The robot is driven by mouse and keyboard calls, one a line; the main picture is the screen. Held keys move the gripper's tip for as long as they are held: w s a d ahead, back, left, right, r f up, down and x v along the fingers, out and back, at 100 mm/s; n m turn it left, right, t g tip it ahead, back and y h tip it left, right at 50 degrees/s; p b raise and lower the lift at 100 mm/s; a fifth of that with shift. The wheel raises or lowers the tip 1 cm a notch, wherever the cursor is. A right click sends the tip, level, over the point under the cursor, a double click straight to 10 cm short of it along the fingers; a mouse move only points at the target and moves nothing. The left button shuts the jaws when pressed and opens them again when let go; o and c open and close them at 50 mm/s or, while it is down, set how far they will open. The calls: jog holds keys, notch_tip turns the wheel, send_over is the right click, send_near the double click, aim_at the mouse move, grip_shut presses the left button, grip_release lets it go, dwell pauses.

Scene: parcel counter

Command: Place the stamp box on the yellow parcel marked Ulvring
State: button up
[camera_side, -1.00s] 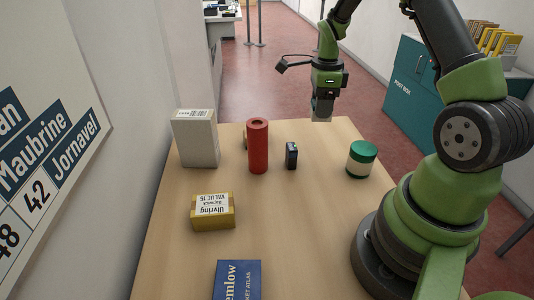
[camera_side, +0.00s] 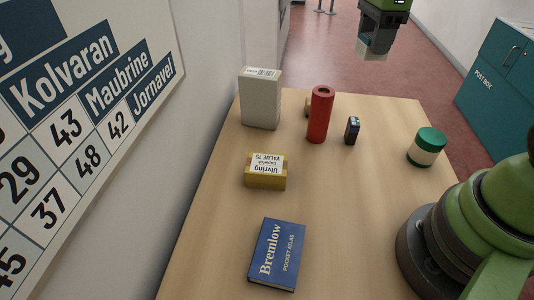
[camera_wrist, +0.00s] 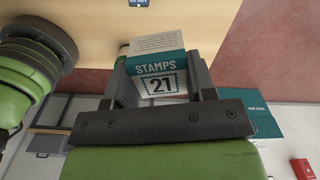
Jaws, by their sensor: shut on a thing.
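My gripper (camera_side: 375,42) is high at the top of the side view, beyond the far end of the table in the picture. It is shut on the stamp box (camera_wrist: 160,82), a white and teal box marked STAMPS 21, which sits between the fingers in the wrist view. In the side view only a pale lower part of the stamp box (camera_side: 371,56) shows below the fingers. The yellow parcel (camera_side: 264,182) lies on the table left of centre, with a white label reading Ulvring on top. The top of the parcel is clear, and the gripper is well away from it.
On the table (camera_side: 350,210) stand a tall pale box (camera_side: 260,103), a red cylinder (camera_side: 319,118), a small dark device (camera_side: 352,131) and a green-lidded jar (camera_side: 427,148). A small tan thing is partly hidden behind the cylinder. A blue atlas (camera_side: 277,255) lies nearest the camera.

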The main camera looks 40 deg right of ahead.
jog(key=w+a+n, duration=0.3)
jog(key=a+n, duration=0.4)
jog(key=a, duration=0.5)
jog(key=n, duration=0.8)
send_over(267, 163)
notch_tip(267, 163, down, 15)
jog(key=shift+f, duration=0.1)
jog(key=o, duration=0.9)
